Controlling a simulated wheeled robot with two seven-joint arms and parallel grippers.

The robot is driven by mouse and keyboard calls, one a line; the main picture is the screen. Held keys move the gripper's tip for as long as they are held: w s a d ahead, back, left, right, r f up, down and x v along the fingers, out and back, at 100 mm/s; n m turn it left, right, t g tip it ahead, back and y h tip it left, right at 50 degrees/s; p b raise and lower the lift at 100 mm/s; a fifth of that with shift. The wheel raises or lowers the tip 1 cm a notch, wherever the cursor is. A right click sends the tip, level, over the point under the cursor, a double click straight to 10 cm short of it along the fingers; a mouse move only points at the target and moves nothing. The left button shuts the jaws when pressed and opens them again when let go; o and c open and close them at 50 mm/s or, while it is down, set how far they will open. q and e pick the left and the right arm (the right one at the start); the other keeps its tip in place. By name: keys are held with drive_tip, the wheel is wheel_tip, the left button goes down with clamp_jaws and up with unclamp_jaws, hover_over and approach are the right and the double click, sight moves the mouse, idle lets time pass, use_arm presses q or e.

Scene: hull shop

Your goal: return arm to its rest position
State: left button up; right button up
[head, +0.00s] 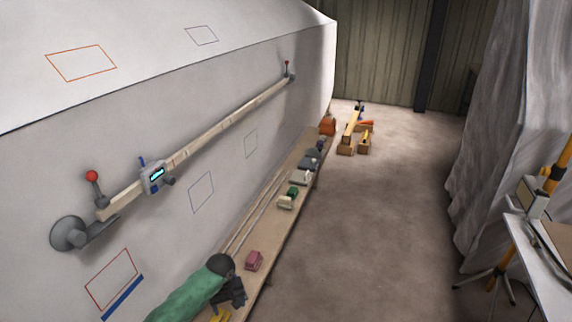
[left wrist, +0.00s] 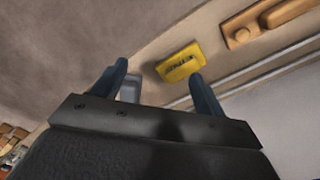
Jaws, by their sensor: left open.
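My left arm, in a green sleeve (head: 190,298), comes in from the bottom left in the head view. It is low over the narrow bench (head: 262,240) along the hull. Its dark left gripper (head: 237,296) is at the bench, just above a yellow block (head: 220,316) in the picture. In the left wrist view the two fingers stand apart with nothing held between them (left wrist: 158,72). A yellow block with dark lettering (left wrist: 180,64) lies beyond the fingertips, apart from them as far as I can tell. My right gripper is not in view.
A pink block (head: 254,261) lies close to the gripper, with green and grey items farther along the bench. A long wooden batten (head: 215,133) with a digital gauge (head: 154,177) is on the hull. The floor (head: 375,220) to the right is clear up to a tripod and table (head: 540,255).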

use_arm(q)
drive_tip(key=s+d+r+m+t+h, duration=0.1)
drive_tip(key=s+d+m, duration=0.15)
drive_tip(key=s, duration=0.55)
drive_tip(key=s+d+r+m+h, duration=0.1)
drive_tip(key=s+d, duration=0.2)
drive_tip(key=s, duration=0.4)
drive_tip(key=s+a+r+m+t+y, duration=0.1)
drive_tip(key=s+a+r, duration=0.3)
drive_tip(key=s, duration=0.5)
drive_tip(key=s+a+r+m+t+y, duration=0.15)
drive_tip(key=s+a+r, duration=0.25)
drive_tip(key=s, duration=0.5)
wheel_tip(320, 180, down, 27)
drive_tip(key=w+d+g+b, duration=0.1)
drive_tip(key=w+b, duration=0.1)
drive_tip(key=s+f, duration=0.4)
drive_tip(key=f, duration=0.8)
drive_tip(key=s+f+b, duration=0.1)
drive_tip(key=s+f, duration=0.3)
drive_tip(key=f, duration=0.8)
drive_tip(key=shift+s+d+f+m+g+h, duration=0.25)
drive_tip(key=shift+s+d+m+g+h, duration=0.1)
drive_tip(key=shift+g, duration=0.1)
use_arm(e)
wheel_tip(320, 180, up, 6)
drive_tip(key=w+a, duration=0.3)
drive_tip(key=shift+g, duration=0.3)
